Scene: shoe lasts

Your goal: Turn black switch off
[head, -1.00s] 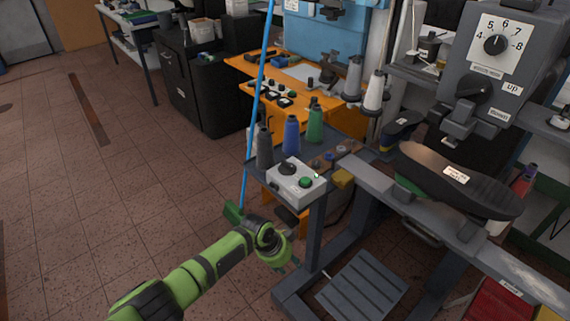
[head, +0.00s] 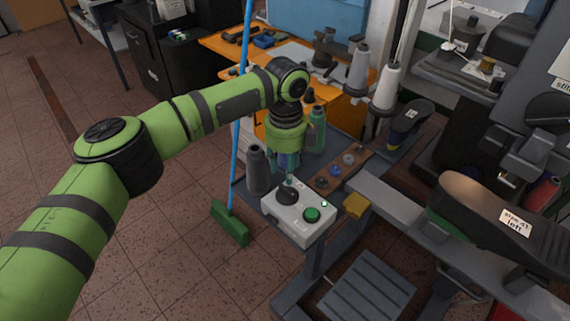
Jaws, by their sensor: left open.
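The black rotary switch (head: 288,194) sits on top of a light grey control box (head: 305,233), to the left of a green button (head: 312,214). My left gripper (head: 288,174) points down just above and behind the black switch. It is open and holds nothing that I can see. Its fingers are small and partly blend with the spools behind, so I cannot tell if they touch the switch. My right gripper is not in view.
A grey thread spool (head: 256,170) stands left of the gripper, and a green spool (head: 317,128) stands behind it. A yellow block (head: 356,206) is right of the box. A green broom (head: 229,222) leans at the left.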

